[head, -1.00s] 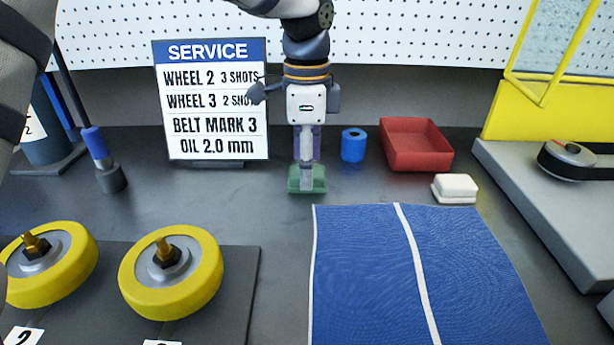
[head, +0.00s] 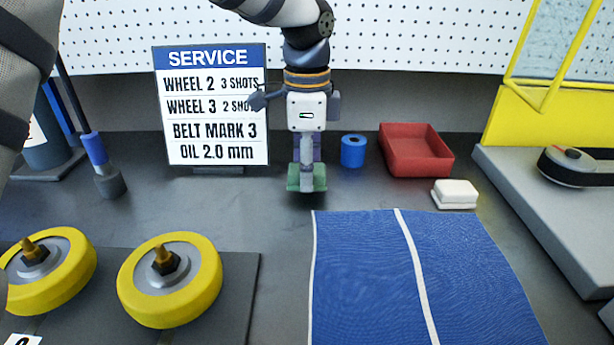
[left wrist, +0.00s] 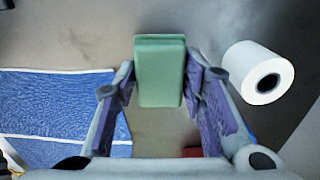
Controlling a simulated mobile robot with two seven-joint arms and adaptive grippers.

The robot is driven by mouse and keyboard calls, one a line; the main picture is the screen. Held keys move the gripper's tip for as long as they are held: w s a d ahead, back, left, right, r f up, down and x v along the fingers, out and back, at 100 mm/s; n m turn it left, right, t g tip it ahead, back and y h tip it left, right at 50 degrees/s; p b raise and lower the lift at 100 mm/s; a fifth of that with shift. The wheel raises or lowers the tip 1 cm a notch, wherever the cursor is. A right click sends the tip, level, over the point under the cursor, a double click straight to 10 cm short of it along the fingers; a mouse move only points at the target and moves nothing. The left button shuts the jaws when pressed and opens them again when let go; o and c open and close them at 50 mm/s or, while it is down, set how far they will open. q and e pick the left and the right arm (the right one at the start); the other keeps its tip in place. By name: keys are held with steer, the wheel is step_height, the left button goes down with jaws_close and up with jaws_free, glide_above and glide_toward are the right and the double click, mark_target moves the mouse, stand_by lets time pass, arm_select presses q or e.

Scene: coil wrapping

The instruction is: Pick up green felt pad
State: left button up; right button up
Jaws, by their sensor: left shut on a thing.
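The green felt pad (head: 307,179) is a small green block at the back middle of the bench. My left gripper (head: 306,174) reaches down over it and is shut on it. In the left wrist view the pad (left wrist: 160,72) sits between the two fingers of the left gripper (left wrist: 160,82). Part of the pad is hidden behind the fingers in the head view. Whether it touches the bench is hard to tell. My right gripper is not in view.
A blue roll (head: 352,151), a red tray (head: 415,149) and a white block (head: 454,194) stand right of the gripper. A blue mat (head: 370,280) lies in front. Yellow wheels (head: 170,280) are front left. A service sign (head: 211,108) stands behind.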

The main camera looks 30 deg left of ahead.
arm_select(q)
steer(key=s+d+r, duration=0.7)
steer(key=d+r, duration=0.4)
steer(key=d, duration=0.1)
steer(key=shift+s+r+p, duration=0.15)
steer(key=shift+s+p, duration=0.1)
steer(key=shift+p, duration=0.1)
